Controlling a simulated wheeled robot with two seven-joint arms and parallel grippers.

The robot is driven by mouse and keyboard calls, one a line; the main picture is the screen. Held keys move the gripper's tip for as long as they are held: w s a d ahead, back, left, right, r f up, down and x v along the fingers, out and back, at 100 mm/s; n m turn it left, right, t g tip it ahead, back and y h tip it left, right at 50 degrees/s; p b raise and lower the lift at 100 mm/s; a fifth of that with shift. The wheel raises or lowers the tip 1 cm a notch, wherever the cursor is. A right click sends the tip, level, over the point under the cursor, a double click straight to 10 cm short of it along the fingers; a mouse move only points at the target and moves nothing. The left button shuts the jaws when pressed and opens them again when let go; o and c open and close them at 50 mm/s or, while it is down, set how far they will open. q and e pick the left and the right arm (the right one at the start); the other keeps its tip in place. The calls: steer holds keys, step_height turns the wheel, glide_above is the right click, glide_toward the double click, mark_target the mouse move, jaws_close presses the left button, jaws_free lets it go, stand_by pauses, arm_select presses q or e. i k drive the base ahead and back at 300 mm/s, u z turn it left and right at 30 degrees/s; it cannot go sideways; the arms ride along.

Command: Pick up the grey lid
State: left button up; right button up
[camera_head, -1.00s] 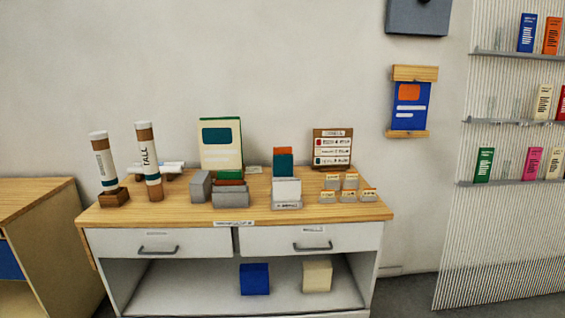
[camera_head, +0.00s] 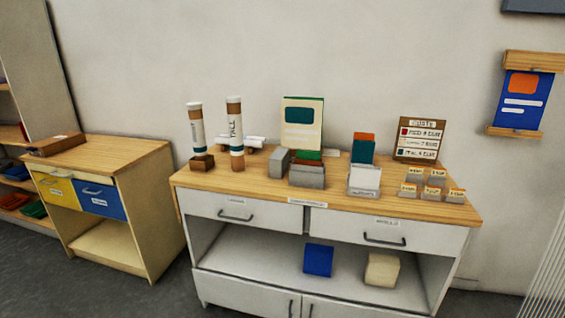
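A small grey piece (camera_head: 279,162), which looks like the grey lid, stands on the wooden top of the middle cabinet (camera_head: 253,191). It is upright or leaning at the left of a grey open box (camera_head: 307,177) that holds green and brown cards. I cannot tell if the two touch. Neither of my grippers is in view.
Two tubes (camera_head: 197,134) (camera_head: 235,135) stand left of the grey piece. A green-and-cream board (camera_head: 302,115) stands behind. A light card holder (camera_head: 364,182), small labelled blocks (camera_head: 435,180) and a menu board (camera_head: 421,133) are to the right. A lower cabinet (camera_head: 123,150) stands left.

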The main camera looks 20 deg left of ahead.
mark_target(279, 161)
steer(key=z, duration=0.35)
steer(key=i, duration=0.4)
steer(key=z, duration=0.6)
steer(key=i, duration=0.85)
steer(key=u, duration=0.65)
steer(key=i, duration=0.5)
steer(key=u, duration=0.6)
